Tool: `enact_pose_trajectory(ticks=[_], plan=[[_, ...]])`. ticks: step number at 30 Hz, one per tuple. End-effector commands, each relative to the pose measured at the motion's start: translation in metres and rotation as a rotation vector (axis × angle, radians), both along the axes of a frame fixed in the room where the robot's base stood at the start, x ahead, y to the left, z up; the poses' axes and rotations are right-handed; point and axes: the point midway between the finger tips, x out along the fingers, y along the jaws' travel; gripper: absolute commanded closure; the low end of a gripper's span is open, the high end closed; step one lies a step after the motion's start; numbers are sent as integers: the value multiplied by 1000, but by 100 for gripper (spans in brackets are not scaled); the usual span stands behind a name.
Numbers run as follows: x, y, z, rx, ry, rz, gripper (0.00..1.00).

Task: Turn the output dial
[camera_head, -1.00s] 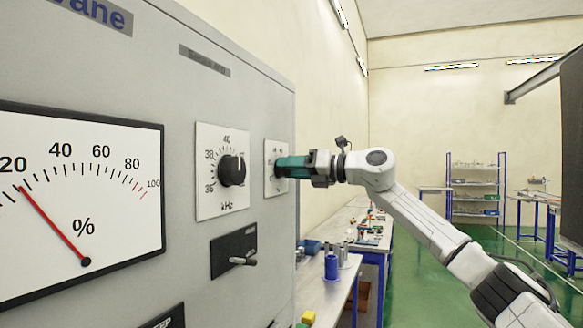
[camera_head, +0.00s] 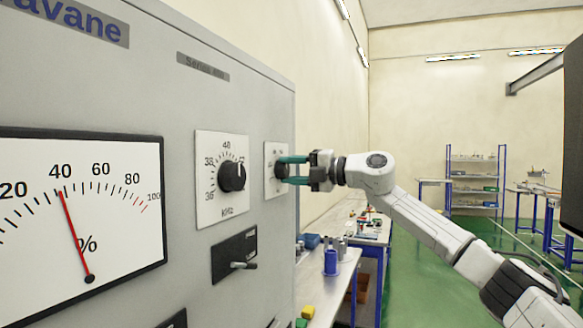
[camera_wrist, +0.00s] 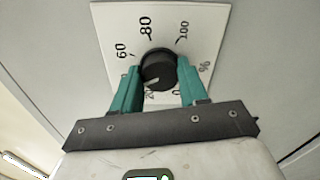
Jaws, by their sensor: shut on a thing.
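The output dial is a black knob (camera_wrist: 158,66) on a white plate (camera_wrist: 112,22) with numbers and a % sign, seen up close in the wrist view. Its white mark points to the low side, near the 20. My gripper (camera_wrist: 157,86) has its two teal fingers on either side of the knob, shut on it. The % meter (camera_head: 30,235) at the left has a red needle (camera_head: 76,235) at about 40.
A kHz dial (camera_head: 231,177) sits left of the gripped one on the grey cabinet (camera_head: 170,95). A switch lever (camera_head: 243,265) sticks out below it. Green floor is open at right.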

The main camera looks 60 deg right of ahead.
Motion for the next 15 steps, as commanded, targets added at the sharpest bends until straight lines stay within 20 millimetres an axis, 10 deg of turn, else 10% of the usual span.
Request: enact_pose_trajectory(ticks=[15], plan=[[-1,-2,0,108,6,-5,87]])
